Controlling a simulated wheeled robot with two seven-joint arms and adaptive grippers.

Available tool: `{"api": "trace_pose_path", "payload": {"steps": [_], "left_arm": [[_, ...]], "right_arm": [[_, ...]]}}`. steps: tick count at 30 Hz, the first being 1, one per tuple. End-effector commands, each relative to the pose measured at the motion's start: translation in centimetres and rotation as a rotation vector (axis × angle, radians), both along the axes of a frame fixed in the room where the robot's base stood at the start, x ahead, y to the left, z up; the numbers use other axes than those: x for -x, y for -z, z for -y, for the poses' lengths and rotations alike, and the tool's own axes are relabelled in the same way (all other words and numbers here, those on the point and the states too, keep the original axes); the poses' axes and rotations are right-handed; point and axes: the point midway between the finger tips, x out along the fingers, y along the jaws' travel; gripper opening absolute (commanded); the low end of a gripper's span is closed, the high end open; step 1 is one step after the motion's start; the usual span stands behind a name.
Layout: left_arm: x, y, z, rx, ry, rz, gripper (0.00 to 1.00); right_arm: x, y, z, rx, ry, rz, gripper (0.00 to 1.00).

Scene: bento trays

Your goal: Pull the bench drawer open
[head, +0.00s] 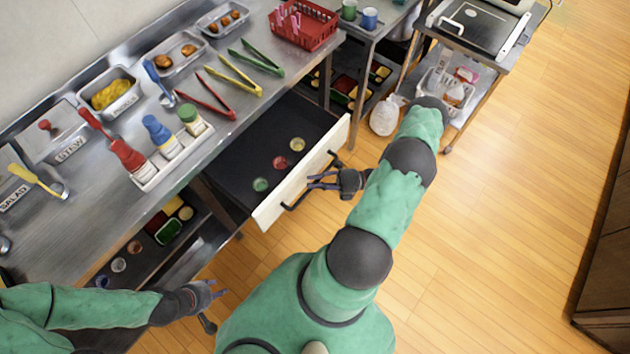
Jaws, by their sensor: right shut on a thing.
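The bench drawer (231,165) is pulled out from under the steel bench. Its inside is dark and its front panel (275,206) is cream white. A dark bar handle (295,203) runs along the outside of the panel. My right gripper (321,181) is at the middle of this handle and is shut on it. Three small round items lie in the drawer: a green one (260,184), a red one (280,162) and a yellowish one (297,144). My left gripper (215,306) is open and empty, low in front of the bench, apart from the drawer.
The bench top (222,141) holds food trays, tongs, squeeze bottles (128,154) and a red basket (303,25). A lower shelf with coloured containers (168,231) is left of the drawer. A white bag (384,117) stands on the floor. The wooden floor (500,200) at right is clear.

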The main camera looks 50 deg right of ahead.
Motion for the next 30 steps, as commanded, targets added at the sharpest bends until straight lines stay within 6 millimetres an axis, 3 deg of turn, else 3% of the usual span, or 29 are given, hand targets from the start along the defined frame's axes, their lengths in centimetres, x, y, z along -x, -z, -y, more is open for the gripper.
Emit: {"api": "trace_pose_path", "payload": {"steps": [1, 3, 16, 30], "left_arm": [[0.0, 0.0, 0.0, 0.0, 0.0, 0.0, 0.4], [0.0, 0.0, 0.0, 0.0, 0.0, 0.0, 0.4], [0.0, 0.0, 0.0, 0.0, 0.0, 0.0, 0.4], [0.0, 0.0, 0.0, 0.0, 0.0, 0.0, 0.4]], "right_arm": [[-0.1, 0.1, 0.1, 0.006, 0.001, 0.0, 0.29], [-0.1, 0.1, 0.1, 0.006, 0.001, 0.0, 0.46], [0.3, 0.1, 0.6, 0.003, 0.003, 0.001, 0.46], [5.7, 1.4, 6.9, 0.005, 0.003, -0.001, 0.46]]}}
